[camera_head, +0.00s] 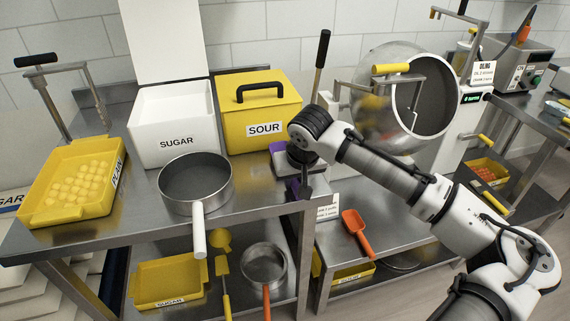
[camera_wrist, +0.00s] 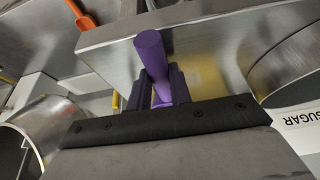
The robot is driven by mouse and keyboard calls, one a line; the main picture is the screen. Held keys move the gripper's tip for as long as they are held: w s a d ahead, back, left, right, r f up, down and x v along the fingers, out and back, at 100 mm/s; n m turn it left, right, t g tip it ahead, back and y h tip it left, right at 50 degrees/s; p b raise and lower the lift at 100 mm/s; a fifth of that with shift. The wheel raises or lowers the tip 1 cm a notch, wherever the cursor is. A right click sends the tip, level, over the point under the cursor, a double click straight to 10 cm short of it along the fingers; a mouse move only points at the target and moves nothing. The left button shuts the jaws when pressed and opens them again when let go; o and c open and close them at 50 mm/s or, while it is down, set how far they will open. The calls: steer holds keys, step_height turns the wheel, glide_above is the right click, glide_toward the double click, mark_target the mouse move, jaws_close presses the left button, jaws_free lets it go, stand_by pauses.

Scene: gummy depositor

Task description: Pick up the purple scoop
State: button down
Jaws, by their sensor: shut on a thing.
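The purple scoop (camera_head: 278,147) is at the right end of the upper steel table, in front of the yellow SOUR bin; my arm hides part of it. In the wrist view its purple handle (camera_wrist: 152,52) stands between the two dark fingers of my gripper (camera_wrist: 156,88). My gripper is shut on the handle, and the handle's rounded end sticks out past the fingers. In the head view my gripper (camera_head: 297,188) points down at the table's right edge. The scoop's bowl is mostly hidden by my wrist.
A white SUGAR bin (camera_head: 172,124) and the yellow SOUR bin (camera_head: 262,110) stand behind. A steel pan (camera_head: 195,180) is left of my gripper. A round steel drum (camera_head: 408,95) stands at right. An orange scoop (camera_head: 356,230) lies on the lower table, right of the edge.

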step_height(320, 180, up, 20)
steer(key=b, duration=0.1)
steer(key=shift+b, duration=0.3)
stand_by(0.4)
steer(key=c, duration=1.9)
jaws_free()
steer(key=shift+c, duration=0.2)
jaws_close()
